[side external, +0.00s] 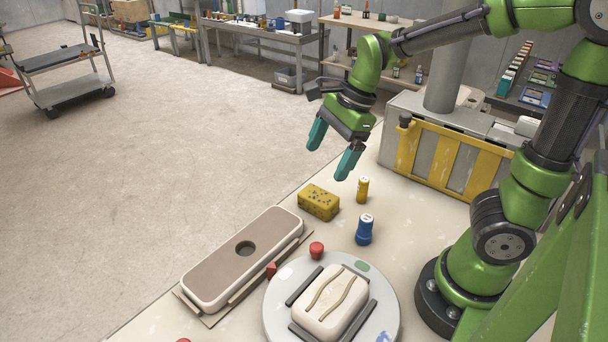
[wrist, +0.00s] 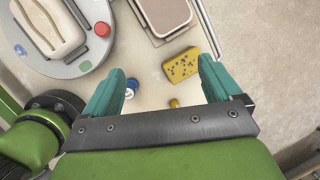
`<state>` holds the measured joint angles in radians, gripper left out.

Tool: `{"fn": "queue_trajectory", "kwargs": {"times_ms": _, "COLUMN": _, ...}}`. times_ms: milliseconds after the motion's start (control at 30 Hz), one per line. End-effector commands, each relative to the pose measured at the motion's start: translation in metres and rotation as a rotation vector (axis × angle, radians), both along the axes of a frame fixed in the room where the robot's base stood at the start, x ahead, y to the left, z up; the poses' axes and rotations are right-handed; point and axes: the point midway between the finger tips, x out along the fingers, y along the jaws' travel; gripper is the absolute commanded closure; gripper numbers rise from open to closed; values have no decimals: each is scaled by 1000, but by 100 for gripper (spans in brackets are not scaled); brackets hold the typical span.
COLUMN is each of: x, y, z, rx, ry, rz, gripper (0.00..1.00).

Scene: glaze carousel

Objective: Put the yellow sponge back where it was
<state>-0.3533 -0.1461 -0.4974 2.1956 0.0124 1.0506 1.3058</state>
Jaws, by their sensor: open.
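The yellow sponge (side external: 318,202) with dark specks lies on the pale table, near the far end of the long brown-topped box. It also shows in the wrist view (wrist: 182,66), ahead of the right finger and close to its tip. My gripper (side external: 334,152) is open and empty, above the table and apart from the sponge. In the wrist view my gripper (wrist: 160,85) has its two teal fingers spread wide with nothing between them. No mark of the sponge's earlier place can be made out.
A yellow bottle (side external: 362,190) and a blue bottle (side external: 364,230) stand right of the sponge. A round grey turntable (side external: 390,318) bears a cream block (side external: 330,298). A red knob (side external: 316,250) sits at its edge. The long box (side external: 242,258) lies left, along the table edge.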

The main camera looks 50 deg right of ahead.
Motion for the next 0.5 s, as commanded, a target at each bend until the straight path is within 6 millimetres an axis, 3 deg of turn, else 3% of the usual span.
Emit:
{"fn": "queue_trajectory", "kwargs": {"times_ms": 100, "x": -25, "y": 12, "z": 28, "rx": -106, "ry": -243, "rz": 402, "gripper": 9}}
{"fn": "queue_trajectory", "kwargs": {"times_ms": 300, "x": -61, "y": 26, "z": 53, "rx": -439, "ry": -540, "rz": 984, "gripper": 9}}
{"fn": "queue_trajectory", "kwargs": {"times_ms": 500, "x": -77, "y": 30, "z": 58, "rx": -680, "ry": -633, "rz": 1286, "gripper": 9}}
